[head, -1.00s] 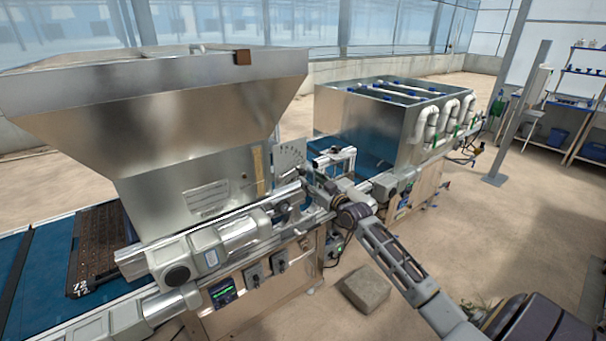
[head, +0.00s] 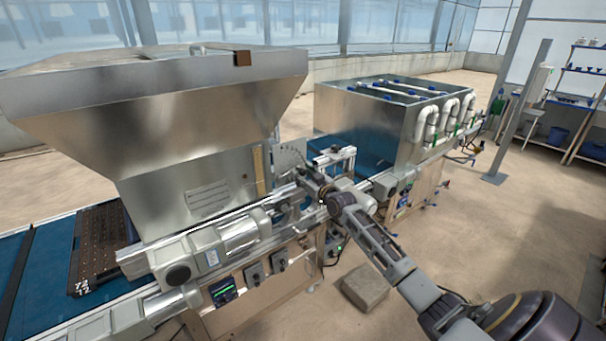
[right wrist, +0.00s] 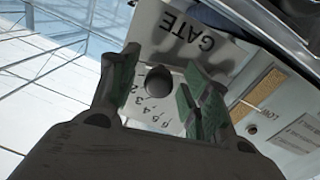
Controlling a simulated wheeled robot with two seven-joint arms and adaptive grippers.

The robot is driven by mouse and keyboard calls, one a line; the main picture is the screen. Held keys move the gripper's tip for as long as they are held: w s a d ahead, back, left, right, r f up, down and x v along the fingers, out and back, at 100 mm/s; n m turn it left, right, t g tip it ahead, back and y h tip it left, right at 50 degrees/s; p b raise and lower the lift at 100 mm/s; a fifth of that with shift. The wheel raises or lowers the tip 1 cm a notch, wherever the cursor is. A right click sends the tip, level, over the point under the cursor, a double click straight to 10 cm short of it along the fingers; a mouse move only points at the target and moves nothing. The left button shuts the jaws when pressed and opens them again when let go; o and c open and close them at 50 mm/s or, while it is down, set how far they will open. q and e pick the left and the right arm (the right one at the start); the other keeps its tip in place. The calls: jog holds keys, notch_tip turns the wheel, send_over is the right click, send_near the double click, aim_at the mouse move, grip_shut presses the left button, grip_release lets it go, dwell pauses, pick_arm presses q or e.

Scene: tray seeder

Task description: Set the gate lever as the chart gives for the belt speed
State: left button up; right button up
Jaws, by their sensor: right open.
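The gate scale plate (head: 291,154) stands at the right side of the big hopper. In the right wrist view the plate (right wrist: 207,47) shows upside down, with the word GATE and a row of digits. The dark round knob of the gate lever (right wrist: 158,80) shows between my right gripper's (right wrist: 165,75) fingers. The fingers are open, one on each side, and I see no firm contact. In the head view my right gripper (head: 303,180) is just in front of the scale plate and partly hides it. The exact lever setting is unclear. My left gripper is not in view.
A display with green digits (head: 223,291), too small to read, is on the machine front. A label plate (head: 208,199) is on the metal hopper (head: 150,115). A dark tray (head: 95,245) lies on the blue belt. A grey block (head: 365,288) is on the floor.

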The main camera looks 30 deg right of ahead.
jog(key=shift+w, duration=0.15)
grip_shut()
dwell(0.4)
